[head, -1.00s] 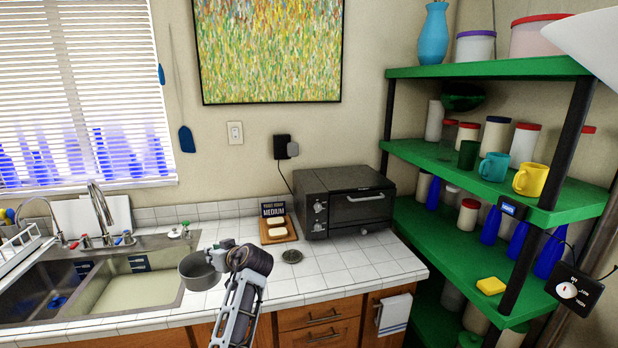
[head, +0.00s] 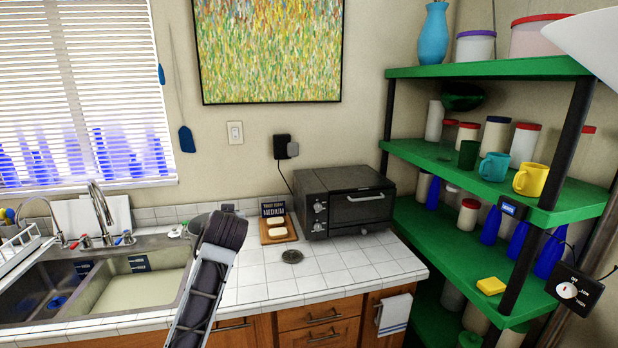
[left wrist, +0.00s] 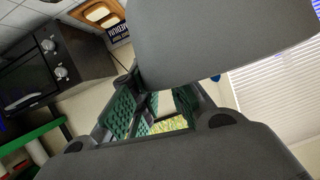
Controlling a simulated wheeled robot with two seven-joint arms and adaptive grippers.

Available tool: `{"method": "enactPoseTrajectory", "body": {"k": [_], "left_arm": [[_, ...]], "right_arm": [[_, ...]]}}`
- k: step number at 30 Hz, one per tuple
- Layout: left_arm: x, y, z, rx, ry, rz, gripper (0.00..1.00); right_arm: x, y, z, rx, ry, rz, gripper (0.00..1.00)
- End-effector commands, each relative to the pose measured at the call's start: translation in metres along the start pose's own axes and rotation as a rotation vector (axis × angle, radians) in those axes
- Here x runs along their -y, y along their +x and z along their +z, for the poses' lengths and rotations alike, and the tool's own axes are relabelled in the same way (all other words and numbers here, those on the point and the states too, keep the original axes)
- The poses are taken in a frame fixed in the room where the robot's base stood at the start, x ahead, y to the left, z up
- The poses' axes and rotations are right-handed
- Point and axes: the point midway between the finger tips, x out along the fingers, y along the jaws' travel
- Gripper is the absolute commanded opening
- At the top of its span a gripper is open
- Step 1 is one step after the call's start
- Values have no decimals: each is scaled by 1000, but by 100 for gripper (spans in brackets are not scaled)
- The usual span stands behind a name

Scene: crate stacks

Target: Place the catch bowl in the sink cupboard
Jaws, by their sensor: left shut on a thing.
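The catch bowl is a grey round vessel (head: 198,222), mostly hidden behind my left gripper (head: 228,209) in the head view. In the left wrist view the bowl (left wrist: 225,40) fills the upper right as a large smooth grey surface. My left gripper is shut on the bowl, and its green-padded fingers also show in the left wrist view (left wrist: 150,112). It holds the bowl above the back of the counter, right of the sink. The exact grip point is hidden. The sink cupboard's wooden front (head: 140,341) barely shows below the sink at the bottom edge. My right gripper is out of view.
The double sink (head: 178,300) with its taps (head: 100,210) lies to the left. A round drain strainer (head: 292,256) lies on otherwise clear tiles. Green shelves (head: 490,180) stand right.

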Motion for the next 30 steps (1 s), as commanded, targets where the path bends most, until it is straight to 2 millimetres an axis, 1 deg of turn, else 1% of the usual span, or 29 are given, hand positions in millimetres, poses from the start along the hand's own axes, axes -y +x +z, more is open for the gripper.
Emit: {"method": "enactPoseTrajectory", "body": {"k": [8,13,16,20,30], "left_arm": [[-3,-17,10,-12,34,71,0],[-6,-27,24,-16,51,114,0],[-7,-33,35,-18,61,138,0],[-9,-40,57,-20,74,169,0],[-10,-51,106,-26,88,211,0]], "right_arm": [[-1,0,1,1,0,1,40],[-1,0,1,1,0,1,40],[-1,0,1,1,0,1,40],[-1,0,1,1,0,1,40],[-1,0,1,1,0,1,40]]}}
